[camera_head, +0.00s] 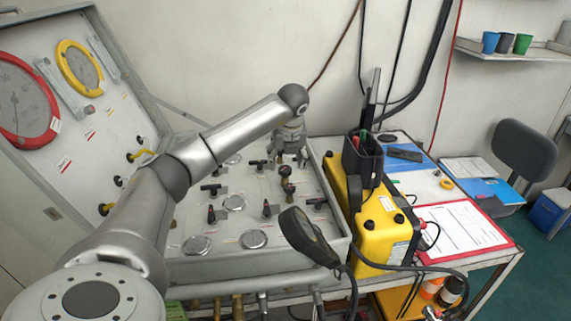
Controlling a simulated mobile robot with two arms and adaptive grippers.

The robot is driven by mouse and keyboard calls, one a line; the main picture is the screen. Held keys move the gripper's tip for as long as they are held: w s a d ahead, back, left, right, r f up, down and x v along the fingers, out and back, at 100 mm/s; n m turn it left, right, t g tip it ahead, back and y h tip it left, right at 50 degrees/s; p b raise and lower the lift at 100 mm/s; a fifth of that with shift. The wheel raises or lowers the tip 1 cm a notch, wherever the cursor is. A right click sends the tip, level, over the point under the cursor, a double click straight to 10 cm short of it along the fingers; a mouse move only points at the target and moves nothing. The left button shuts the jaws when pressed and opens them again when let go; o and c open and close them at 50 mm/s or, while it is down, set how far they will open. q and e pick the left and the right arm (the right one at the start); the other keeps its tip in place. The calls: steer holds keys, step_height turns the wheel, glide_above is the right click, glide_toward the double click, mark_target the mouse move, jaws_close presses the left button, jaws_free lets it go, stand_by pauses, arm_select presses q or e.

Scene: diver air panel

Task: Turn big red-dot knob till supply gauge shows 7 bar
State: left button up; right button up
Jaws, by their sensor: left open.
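My left gripper (290,158) is open and points down over the back right part of the grey diver air panel (228,256). Two dark brown knobs (288,189) stand just below it in the picture; I cannot tell if it touches anything. Several black handles stand on the panel, some with small red marks. I cannot make out which knob bears the big red dot. In the raised lid are a large red-rimmed gauge (22,105) and a smaller yellow-rimmed gauge (80,67). Their labels and readings are too small to read. My right gripper is not in view.
A black handset (309,237) with a cable hangs at the panel's front right. A yellow case (372,225) with a black holder stands right of the panel. A red clipboard (463,229) lies farther right. My left arm crosses over the panel's left side.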

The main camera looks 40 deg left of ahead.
mark_target(285, 169)
arm_select(q)
steer(key=x, duration=0.2)
steer(key=p+x, duration=0.1)
steer(key=x, duration=0.1)
steer(key=shift+w+a+f, duration=0.15)
steer(key=shift+w+a, duration=0.05)
steer(key=shift+w, duration=0.05)
steer(key=shift+s+d+f, duration=0.1)
steer(key=shift+f, duration=0.15)
steer(key=shift+f, duration=0.1)
